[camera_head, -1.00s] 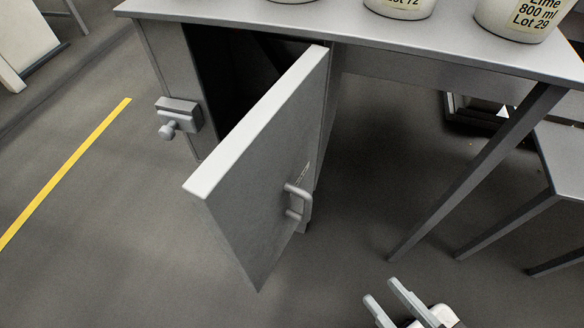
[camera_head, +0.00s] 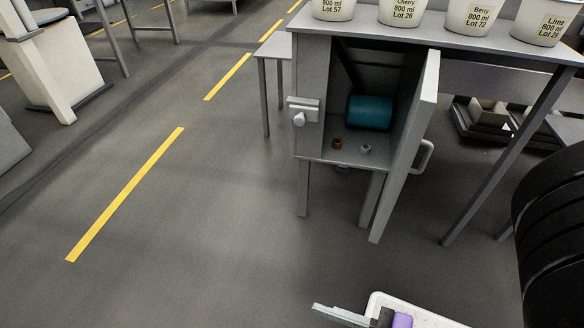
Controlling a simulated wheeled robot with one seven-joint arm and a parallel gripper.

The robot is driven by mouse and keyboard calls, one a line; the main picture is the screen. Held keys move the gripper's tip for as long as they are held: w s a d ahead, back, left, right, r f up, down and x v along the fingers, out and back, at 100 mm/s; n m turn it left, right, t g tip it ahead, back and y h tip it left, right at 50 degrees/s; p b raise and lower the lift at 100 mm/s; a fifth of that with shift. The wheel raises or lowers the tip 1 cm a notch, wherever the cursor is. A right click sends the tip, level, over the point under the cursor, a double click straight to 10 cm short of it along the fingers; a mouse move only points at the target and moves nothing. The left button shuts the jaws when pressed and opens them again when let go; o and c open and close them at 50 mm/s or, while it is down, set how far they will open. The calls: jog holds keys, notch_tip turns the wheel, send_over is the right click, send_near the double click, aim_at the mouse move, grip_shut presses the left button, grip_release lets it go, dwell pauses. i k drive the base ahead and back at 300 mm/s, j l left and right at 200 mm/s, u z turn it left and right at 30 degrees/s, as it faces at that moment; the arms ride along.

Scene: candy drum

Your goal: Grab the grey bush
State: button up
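The grey bush (camera_head: 366,149) is a small grey ring-like piece on the floor of the open cabinet (camera_head: 313,153), near its front edge. An orange-brown bush (camera_head: 337,143) lies to its left. A teal cylinder (camera_head: 369,112) lies behind them. My gripper (camera_head: 352,317) is at the bottom edge of the picture, well below and in front of the cabinet, apart from the bush. One light grey finger shows; the rest is cut off by the frame, so its opening is unclear.
The cabinet door (camera_head: 408,150) stands open to the right, its handle (camera_head: 425,157) outward. A latch block (camera_head: 303,110) is on the left post. Labelled tubs (camera_head: 470,18) stand on top.

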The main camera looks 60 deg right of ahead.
aim_at(365, 148)
jog(key=i+j+u, duration=0.2)
jog(key=u, duration=0.2)
jog(key=i+u, duration=0.35)
jog(key=i+j+z, duration=0.2)
jog(key=i+z, duration=0.2)
jog(key=i, duration=0.25)
jog(key=i+j+z, duration=0.1)
jog(key=z, duration=0.3)
jog(key=i+j+z, duration=0.15)
jog(key=z, duration=0.3)
jog(key=i+j+z, duration=0.2)
jog(key=z, duration=0.2)
jog(key=i+j+z, duration=0.1)
jog(key=z, duration=0.3)
jog(key=i+j+z, duration=0.1)
jog(key=z, duration=0.3)
jog(key=i+j+z, duration=0.15)
jog(key=z, duration=0.3)
jog(key=i+j, duration=0.05)
jog(key=i, duration=0.05)
